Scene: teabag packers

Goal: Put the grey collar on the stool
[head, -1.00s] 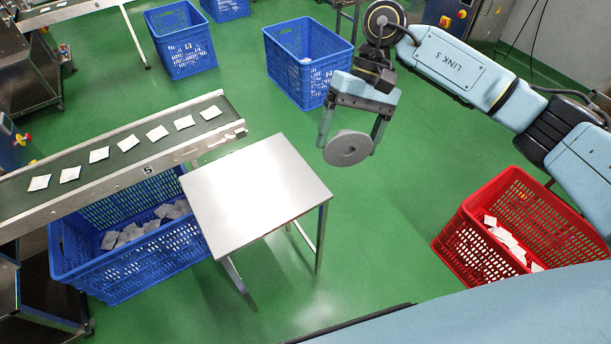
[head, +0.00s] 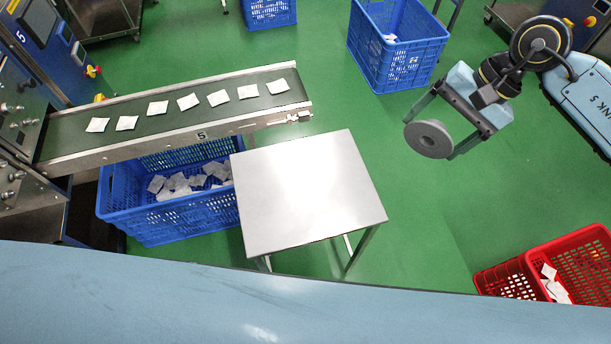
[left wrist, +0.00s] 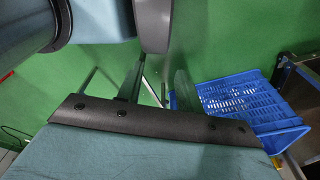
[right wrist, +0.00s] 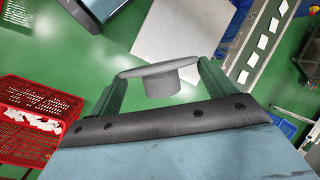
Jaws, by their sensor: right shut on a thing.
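The grey collar (head: 429,139) is a round flanged disc with a hub, held by my right gripper (head: 431,128). In the right wrist view the collar (right wrist: 171,78) sits between the two fingers of the right gripper (right wrist: 160,84), which are shut on it. The stool (head: 309,193) has a bare square metal top and stands left of the collar in the head view; its top also shows in the right wrist view (right wrist: 180,35), beyond the collar. My left gripper (left wrist: 152,88) shows only in the left wrist view, its fingers apart with nothing seen between them.
A conveyor (head: 175,117) with several teabags runs left of the stool, above a blue crate (head: 171,229) of teabags. Another blue crate (head: 398,49) stands behind. A red crate (head: 566,262) is at the lower right. Green floor is clear between stool and red crate.

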